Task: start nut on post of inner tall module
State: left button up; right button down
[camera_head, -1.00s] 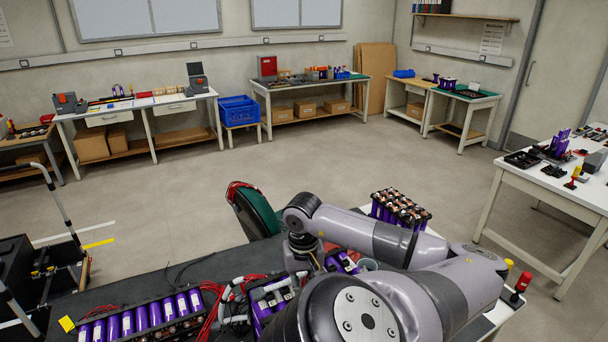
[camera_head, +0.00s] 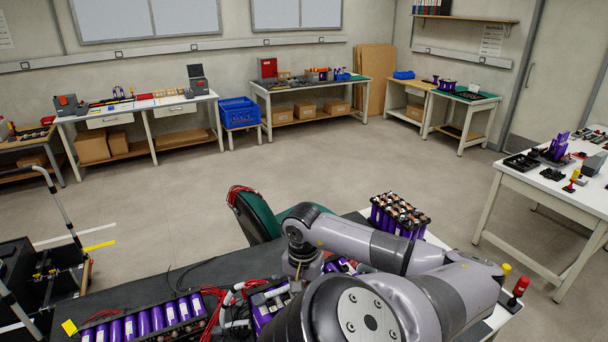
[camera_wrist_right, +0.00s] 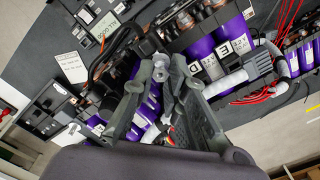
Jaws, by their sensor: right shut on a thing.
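My right gripper (camera_wrist_right: 160,75) is shut on a small grey metal nut (camera_wrist_right: 161,70), held between its fingertips in the right wrist view. Below and behind the fingers is a purple module (camera_wrist_right: 148,108), partly covered by them. I cannot tell whether the nut touches a post. More purple modules with white letter labels (camera_wrist_right: 208,68) stand to the right. In the head view my right arm reaches over the dark bench and hides much of the purple module (camera_head: 262,312) beside it; the right fingertips do not show there. My left gripper is in neither view.
A row of purple cells (camera_head: 143,322) lies on the dark bench (camera_head: 200,271), with red cables (camera_wrist_right: 287,40) close by. A white pipe-like part (camera_wrist_right: 225,83) runs beside the modules. Another purple pack (camera_head: 400,213) stands behind my arm. A green chair (camera_head: 256,218) is at the bench's far edge.

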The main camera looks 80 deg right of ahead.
jog(key=c, duration=2.1)
grip_release()
jog(key=shift+s+a+f, duration=0.1)
jog(key=shift+o, duration=0.9)
jog(key=n, duration=0.2)
jog(key=shift+n, duration=0.3)
jog(key=n+p, duration=0.1)
jog(key=n, duration=0.2)
jog(key=shift+r, duration=0.2)
jog(key=n+p, duration=0.1)
jog(key=n, duration=0.2)
jog(key=shift+p, duration=0.4)
jog(key=shift+n, duration=0.6)
jog(key=shift+f+n, duration=0.15)
jog(key=shift+n, duration=0.15)
